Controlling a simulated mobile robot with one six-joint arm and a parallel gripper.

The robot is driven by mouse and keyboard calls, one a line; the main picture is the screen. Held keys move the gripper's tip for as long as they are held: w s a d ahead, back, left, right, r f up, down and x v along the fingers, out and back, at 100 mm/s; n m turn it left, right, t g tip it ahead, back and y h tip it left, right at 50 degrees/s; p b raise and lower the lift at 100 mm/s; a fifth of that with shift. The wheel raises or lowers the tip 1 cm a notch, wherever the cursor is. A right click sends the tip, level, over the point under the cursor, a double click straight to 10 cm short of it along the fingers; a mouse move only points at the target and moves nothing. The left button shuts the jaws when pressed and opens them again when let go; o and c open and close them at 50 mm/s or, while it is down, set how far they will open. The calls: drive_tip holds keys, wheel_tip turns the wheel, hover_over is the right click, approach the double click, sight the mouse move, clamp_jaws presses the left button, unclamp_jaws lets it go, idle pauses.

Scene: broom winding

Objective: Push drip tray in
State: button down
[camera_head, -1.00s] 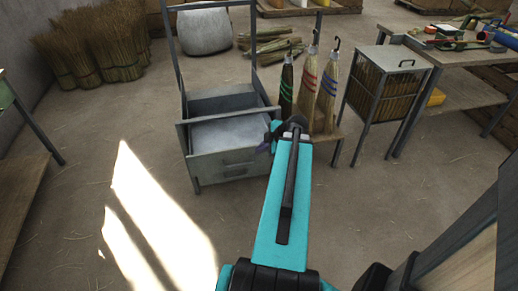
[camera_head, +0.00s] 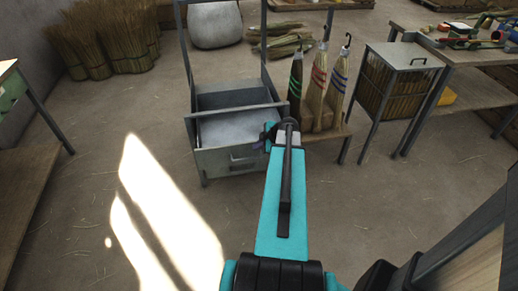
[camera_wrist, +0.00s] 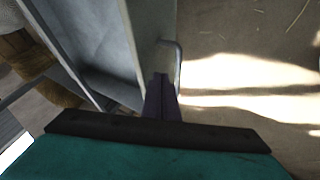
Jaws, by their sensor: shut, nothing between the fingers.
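The drip tray (camera_head: 228,161) is a grey metal, drawer-like tray at the front of a grey metal stand (camera_head: 188,70). Its front panel has a bar handle, and its pale inner floor shows behind the panel. In the wrist view the panel (camera_wrist: 150,35) runs down the middle, with the handle (camera_wrist: 179,65) on its right side. My gripper (camera_head: 264,143) is at the right end of the front panel. Its dark, shut fingers (camera_wrist: 162,88) lie close to the panel and handle, holding nothing. I cannot tell whether they touch.
Several brooms (camera_head: 318,85) stand on a low wooden rack just right of the stand. A caged metal box (camera_head: 385,85) and a workbench (camera_head: 475,55) are farther right. Broom bundles (camera_head: 105,45) stand at the back left. The floor in front of the stand is clear.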

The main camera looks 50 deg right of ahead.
sight(254, 143)
drive_tip(key=shift+w+d, duration=0.55)
drive_tip(key=shift+w, duration=0.1)
drive_tip(key=shift+w+d, duration=0.55)
drive_tip(key=shift+w, duration=0.1)
drive_tip(key=w+d+b, duration=0.6)
drive_tip(key=w+d, duration=0.7)
drive_tip(key=w, duration=0.2)
drive_tip(key=shift+w+d+b, duration=0.15)
drive_tip(key=shift+w+b, duration=0.2)
drive_tip(key=shift+r, duration=0.2)
